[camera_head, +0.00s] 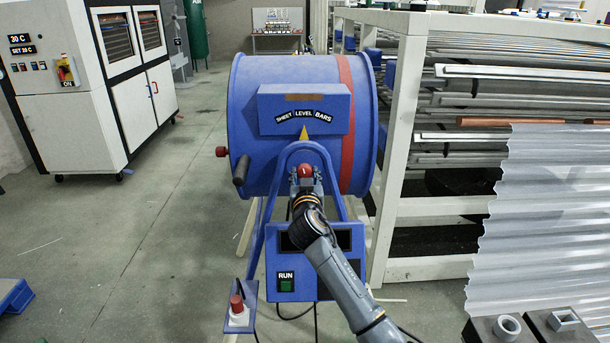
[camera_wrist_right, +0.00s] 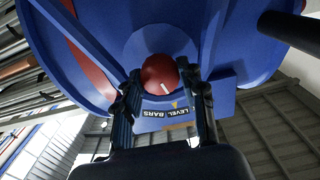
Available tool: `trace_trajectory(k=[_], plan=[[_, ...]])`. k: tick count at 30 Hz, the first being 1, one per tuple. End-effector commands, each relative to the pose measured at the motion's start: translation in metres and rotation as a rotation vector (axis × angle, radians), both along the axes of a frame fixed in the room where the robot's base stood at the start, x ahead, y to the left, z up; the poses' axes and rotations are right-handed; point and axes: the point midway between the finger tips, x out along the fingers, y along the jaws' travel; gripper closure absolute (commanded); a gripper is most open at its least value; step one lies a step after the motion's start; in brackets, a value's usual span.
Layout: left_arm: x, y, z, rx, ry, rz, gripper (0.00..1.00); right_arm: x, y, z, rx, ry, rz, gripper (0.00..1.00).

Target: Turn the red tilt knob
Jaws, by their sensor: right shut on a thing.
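The red tilt knob (camera_head: 305,171) is on the front of the blue drum machine (camera_head: 290,92), below a yellow pointer (camera_head: 304,133). It has a white mark on its face. My right gripper (camera_head: 306,184) reaches up to it from below and covers its lower part in the head view. In the right wrist view the red knob (camera_wrist_right: 160,73) sits between the two fingertips of my right gripper (camera_wrist_right: 160,82), which is shut on it. The white mark (camera_wrist_right: 166,88) shows on the knob there. My left gripper is in neither view.
A blue panel with a green RUN button (camera_head: 286,285) hangs below the drum. A red button on a small box (camera_head: 238,305) stands lower left. A black handle (camera_head: 241,170) sticks out left of the knob. A white rack (camera_head: 400,150) stands close on the right. Open floor (camera_head: 150,240) lies left.

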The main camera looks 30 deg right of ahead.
Motion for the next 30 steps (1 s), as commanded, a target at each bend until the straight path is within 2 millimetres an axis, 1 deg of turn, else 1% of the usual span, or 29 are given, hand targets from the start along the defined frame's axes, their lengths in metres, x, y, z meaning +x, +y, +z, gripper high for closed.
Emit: trace_trajectory(k=[14, 30], plan=[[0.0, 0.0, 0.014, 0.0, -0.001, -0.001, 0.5, 0.0, 0.001, 0.001, -0.385, 0.237, 0.001, 0.91], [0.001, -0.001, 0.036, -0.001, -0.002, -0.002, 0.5, 0.0, 0.001, 0.001, -0.82, 0.504, 0.001, 0.91]])
